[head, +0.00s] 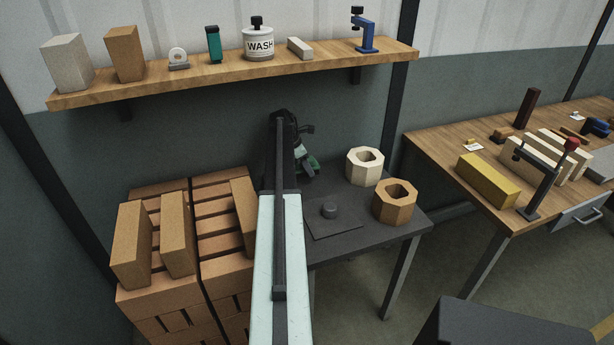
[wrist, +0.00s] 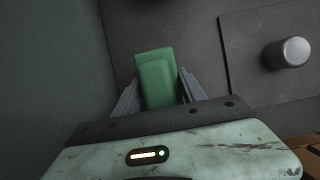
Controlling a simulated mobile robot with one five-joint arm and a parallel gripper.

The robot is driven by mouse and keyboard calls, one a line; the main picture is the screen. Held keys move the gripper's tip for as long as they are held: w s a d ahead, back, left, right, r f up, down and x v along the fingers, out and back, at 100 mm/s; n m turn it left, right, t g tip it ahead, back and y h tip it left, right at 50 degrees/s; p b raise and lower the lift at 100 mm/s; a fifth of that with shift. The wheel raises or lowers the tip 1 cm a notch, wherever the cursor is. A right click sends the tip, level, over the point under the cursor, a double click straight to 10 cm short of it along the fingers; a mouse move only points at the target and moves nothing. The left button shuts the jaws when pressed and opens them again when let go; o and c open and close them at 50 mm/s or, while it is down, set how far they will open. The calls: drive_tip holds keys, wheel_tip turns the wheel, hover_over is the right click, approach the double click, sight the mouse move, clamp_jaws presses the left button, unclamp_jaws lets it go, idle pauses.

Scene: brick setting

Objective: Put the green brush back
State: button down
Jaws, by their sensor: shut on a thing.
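The green brush (wrist: 155,72) is between the two grey fingers of my gripper (wrist: 158,88) in the wrist view. My gripper is shut on it. In the head view my gripper (head: 306,160) is over the back left of the dark table (head: 345,236), mostly hidden by my arm, and a little of the green brush (head: 312,166) shows there. I cannot tell whether the brush touches the table.
A dark plate (wrist: 258,75) with a grey knob (wrist: 288,51) lies right of my gripper. A cream ring block (head: 365,166) and brown ring block (head: 394,201) stand on the table. Stacked bricks (head: 170,235) are left. A wall shelf (head: 230,76) holds several items, including a green-and-black one (head: 213,43).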

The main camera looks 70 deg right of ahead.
drive_tip(key=shift+f+b, duration=1.95)
drive_tip(key=shift+s+r, duration=0.1)
drive_tip(key=shift+r, duration=0.1)
drive_tip(key=shift+f, duration=0.1)
drive_tip(key=c, duration=0.6)
unclamp_jaws()
drive_tip(key=shift+c, duration=0.2)
drive_tip(key=shift+r+p, duration=0.3)
drive_tip(key=shift+p, duration=0.15)
drive_tip(key=p+v, duration=1.1)
drive_tip(key=v, duration=0.1)
drive_tip(key=shift+f, duration=0.15)
